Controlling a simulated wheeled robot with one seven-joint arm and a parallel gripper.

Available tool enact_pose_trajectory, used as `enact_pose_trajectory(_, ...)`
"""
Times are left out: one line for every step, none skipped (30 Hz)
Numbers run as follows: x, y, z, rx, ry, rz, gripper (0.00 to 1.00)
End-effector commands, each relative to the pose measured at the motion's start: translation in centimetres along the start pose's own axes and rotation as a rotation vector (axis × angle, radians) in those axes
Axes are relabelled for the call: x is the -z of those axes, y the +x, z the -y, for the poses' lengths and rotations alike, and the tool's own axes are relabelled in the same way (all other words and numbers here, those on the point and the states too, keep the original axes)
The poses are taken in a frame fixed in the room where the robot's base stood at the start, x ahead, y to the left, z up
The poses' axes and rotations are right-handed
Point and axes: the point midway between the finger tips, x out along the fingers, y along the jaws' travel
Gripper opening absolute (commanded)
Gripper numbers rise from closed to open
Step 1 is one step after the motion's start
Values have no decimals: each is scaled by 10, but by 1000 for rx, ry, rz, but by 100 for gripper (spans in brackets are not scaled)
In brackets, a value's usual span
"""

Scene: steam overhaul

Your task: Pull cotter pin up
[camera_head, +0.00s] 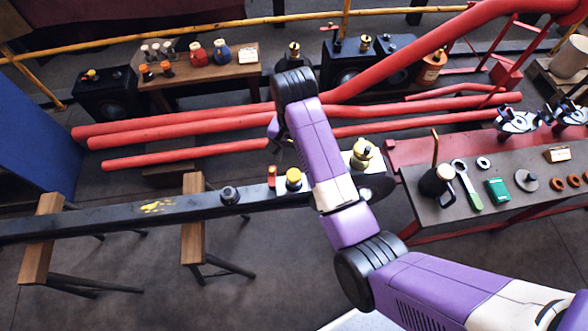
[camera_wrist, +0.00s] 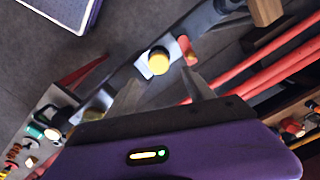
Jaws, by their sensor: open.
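A long dark rod (camera_head: 110,213) lies across wooden stands. A yellow round cap (camera_head: 293,176) sits on its pale block near the right end, and a small red upright part (camera_head: 272,172) stands just left of it. I cannot tell for sure which piece is the cotter pin; the red part may be it. In the wrist view the yellow cap (camera_wrist: 158,61) and red part (camera_wrist: 187,48) lie just beyond the fingertips. My gripper (camera_wrist: 163,76) is open and empty, its fingers apart over the rod. In the head view my arm hides most of the gripper.
Red pipes (camera_head: 180,123) run behind the rod. A brass fitting (camera_head: 362,153) stands at the rod's right end. A workbench (camera_head: 520,215) with tools is on the right, and a wooden table (camera_head: 205,77) with bottles at the back. A dark bolt (camera_head: 229,194) stands on the rod.

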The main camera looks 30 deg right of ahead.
Motion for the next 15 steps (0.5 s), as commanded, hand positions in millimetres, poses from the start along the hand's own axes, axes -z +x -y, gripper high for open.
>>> enact_pose_trajectory(-2, 2, -2, -9, 9, 10, 61)
enact_pose_trajectory(-3, 3, -3, -11, 15, 12, 61)
enact_pose_trajectory(-3, 6, -3, -10, 19, 12, 61)
enact_pose_trajectory(-3, 9, -3, -10, 19, 11, 61)
enact_pose_trajectory(-3, 12, -3, -10, 19, 11, 61)
enact_pose_trajectory(-3, 18, -3, -11, 18, 12, 61)
enact_pose_trajectory(-3, 22, -3, -10, 18, 12, 61)
enact_pose_trajectory(-4, 27, -4, -10, 17, 12, 61)
enact_pose_trajectory(-4, 34, -3, -10, 17, 12, 61)
enact_pose_trajectory(-4, 38, -3, -10, 17, 11, 61)
enact_pose_trajectory(-4, 43, -3, -10, 16, 11, 61)
enact_pose_trajectory(-4, 49, -3, -9, 16, 11, 61)
enact_pose_trajectory(-4, 53, -3, -9, 16, 11, 61)
enact_pose_trajectory(-4, 57, -3, -8, 16, 10, 61)
enact_pose_trajectory(-3, 62, -3, -8, 16, 10, 61)
